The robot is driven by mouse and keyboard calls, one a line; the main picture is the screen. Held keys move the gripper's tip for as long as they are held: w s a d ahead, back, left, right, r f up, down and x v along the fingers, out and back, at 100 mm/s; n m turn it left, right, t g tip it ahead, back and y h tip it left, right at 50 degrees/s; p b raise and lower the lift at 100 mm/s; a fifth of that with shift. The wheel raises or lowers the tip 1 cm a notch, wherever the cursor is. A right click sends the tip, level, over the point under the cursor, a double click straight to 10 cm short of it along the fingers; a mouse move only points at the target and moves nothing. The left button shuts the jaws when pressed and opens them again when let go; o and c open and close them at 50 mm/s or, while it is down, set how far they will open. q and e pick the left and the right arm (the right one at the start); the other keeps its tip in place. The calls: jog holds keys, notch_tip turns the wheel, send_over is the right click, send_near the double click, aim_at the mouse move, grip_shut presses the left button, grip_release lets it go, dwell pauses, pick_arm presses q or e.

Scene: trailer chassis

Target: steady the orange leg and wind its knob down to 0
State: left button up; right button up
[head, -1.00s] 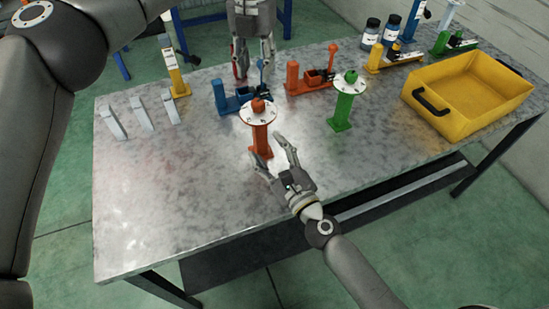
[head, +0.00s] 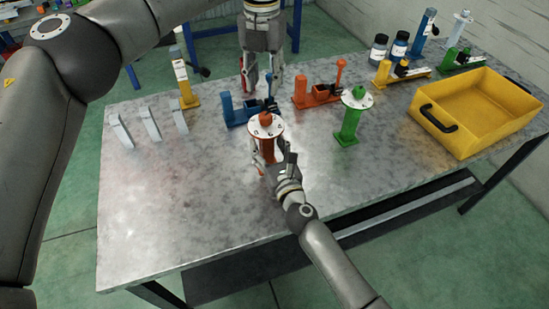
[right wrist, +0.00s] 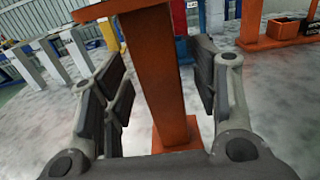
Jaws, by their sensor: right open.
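The orange leg (head: 268,146) stands upright on the metal table, with a white dial disc (head: 266,126) and an orange knob (head: 266,117) on top. My right gripper (head: 270,165) is open around the leg's post, low under the disc. In the right wrist view the orange post (right wrist: 158,75) stands between the open fingers, with a gap visible on both sides. The knob is out of that view. My left gripper (head: 262,90) hangs fingers down, behind and above the orange leg. Its fingers look apart, with nothing between them. The dial marks are too small to read.
A green leg (head: 348,130) with a similar disc stands to the right. A blue clamp (head: 240,112) and a red-orange clamp (head: 318,94) stand behind. A yellow bin (head: 470,118) is at the right. Grey blocks (head: 150,125) stand at the left. The table's front left is clear.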

jog(key=shift+x, duration=0.8)
jog(key=shift+c, duration=0.2)
jog(key=c, duration=1.2)
pick_arm(q)
jog(key=o, duration=0.3)
jog(key=shift+o, duration=0.3)
jog(key=m, duration=0.1)
jog(key=m+h, duration=0.1)
jog(key=shift+s+a+f+m, duration=0.1)
jog(key=shift+a+f+m, duration=0.15)
jog(key=shift+a+m, duration=0.1)
jog(key=m+h, duration=0.3)
jog(key=m, duration=0.8)
send_near(264, 115)
jog(key=x, duration=0.9)
jog(key=shift+d+f, duration=0.1)
jog(key=shift+f, duration=0.1)
